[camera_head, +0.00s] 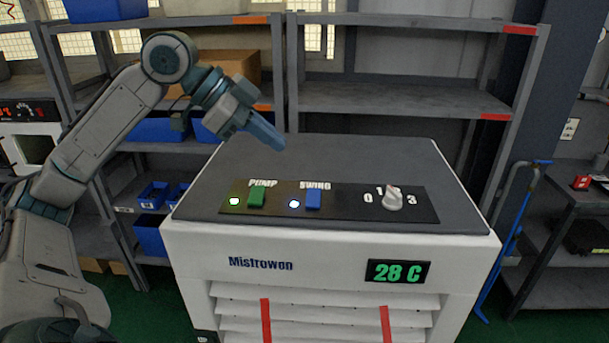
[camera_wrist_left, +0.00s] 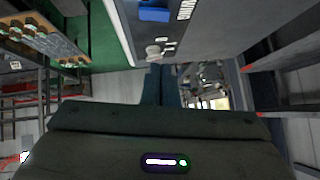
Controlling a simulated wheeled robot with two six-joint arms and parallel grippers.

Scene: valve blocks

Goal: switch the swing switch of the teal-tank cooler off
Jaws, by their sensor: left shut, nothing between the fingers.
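A white cooler (camera_head: 330,248) marked "Mistrowen" stands in front of me with a dark grey top; no teal tank shows. Its black panel has a blue switch (camera_head: 313,199) under the label SWING, with a lit blue-white lamp (camera_head: 294,204) to its left. In the left wrist view the blue switch (camera_wrist_left: 154,13) is at the top edge. My left gripper (camera_head: 277,143) is shut and empty, raised above the cooler's top, behind and left of the blue switch, apart from it. Its closed fingers (camera_wrist_left: 161,84) show in the wrist view. My right gripper is not in view.
The green PUMP switch (camera_head: 256,196) with its lit green lamp (camera_head: 234,201) sits left of the blue switch. A white dial knob (camera_head: 392,199) is to the right. A display (camera_head: 398,271) reads 28 C. Grey shelves (camera_head: 400,96) stand behind.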

